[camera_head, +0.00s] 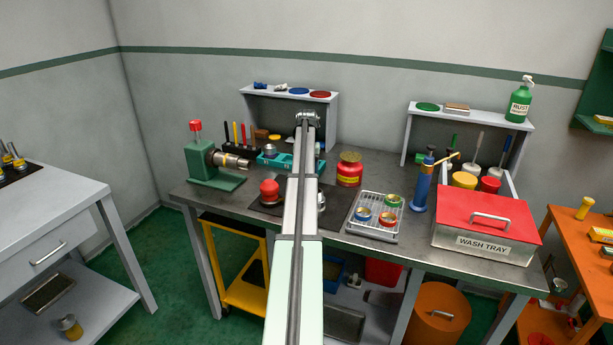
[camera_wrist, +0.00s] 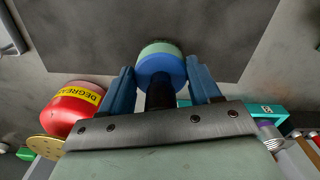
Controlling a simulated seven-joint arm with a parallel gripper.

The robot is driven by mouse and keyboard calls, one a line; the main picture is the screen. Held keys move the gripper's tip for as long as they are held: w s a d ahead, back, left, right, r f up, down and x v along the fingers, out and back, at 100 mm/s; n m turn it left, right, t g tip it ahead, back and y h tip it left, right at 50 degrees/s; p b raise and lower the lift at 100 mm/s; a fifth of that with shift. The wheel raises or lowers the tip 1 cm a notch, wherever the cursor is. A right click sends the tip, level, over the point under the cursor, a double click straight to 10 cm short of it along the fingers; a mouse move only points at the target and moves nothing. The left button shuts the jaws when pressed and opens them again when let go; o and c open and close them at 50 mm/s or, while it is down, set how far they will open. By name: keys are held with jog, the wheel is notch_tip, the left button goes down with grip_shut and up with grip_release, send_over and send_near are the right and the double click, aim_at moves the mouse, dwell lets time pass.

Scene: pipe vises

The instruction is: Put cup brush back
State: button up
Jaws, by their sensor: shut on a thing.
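My gripper (camera_wrist: 162,78) points down in the wrist view, its two blue fingers on either side of a round piece. This piece, which looks like the cup brush (camera_wrist: 160,64), has a blue band, a pale green end and a black stem. My gripper is shut on it, above or near the dark mat (camera_wrist: 215,35). In the head view my own arm hides the gripper and the held piece. I cannot tell whether the piece touches the mat. A teal tray (camera_head: 276,160) stands behind the mat; it shows at the right in the wrist view (camera_wrist: 267,112).
A red degreaser can (camera_head: 349,172) stands right of my arm. A red domed thing (camera_head: 269,188) sits on the mat's left. A green vise (camera_head: 207,165), a rack with coloured rings (camera_head: 366,230), a blue torch-like bottle (camera_head: 422,185) and a red-lidded wash tray (camera_head: 470,245) crowd the bench.

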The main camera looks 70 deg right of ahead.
jog(key=shift+f, duration=1.15)
jog(key=shift+f, duration=0.15)
jog(key=o, duration=1)
notch_tip(320, 180, up, 12)
jog(key=shift+r, duration=0.2)
